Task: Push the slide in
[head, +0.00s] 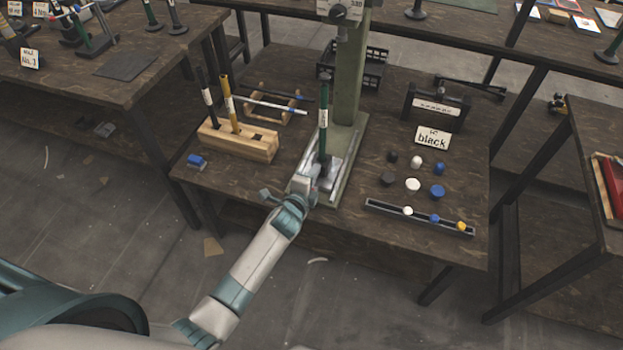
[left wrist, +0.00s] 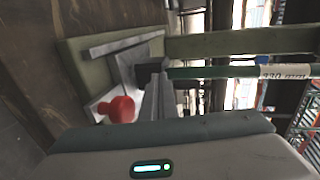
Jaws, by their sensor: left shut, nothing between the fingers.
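The green rivet press (head: 350,75) stands on the middle table, its base toward the front edge. A metal slide (head: 330,180) lies on that base, and it also shows in the left wrist view (left wrist: 125,72) with a red knob (left wrist: 118,108) on it. A dark green rod with a white label (head: 323,115) stands upright over the slide; its foot is near the fingers in the left wrist view. My left gripper (head: 312,173) is shut and empty at the front of the press base, close to the slide; contact cannot be told. My right gripper is not in view.
A wooden block (head: 236,143) with upright rods and a blue piece (head: 197,161) are left of the press. Right are loose caps (head: 413,185), a dark tray (head: 385,207), and a "black" sign (head: 432,137). A dark crate (head: 376,70) stands behind.

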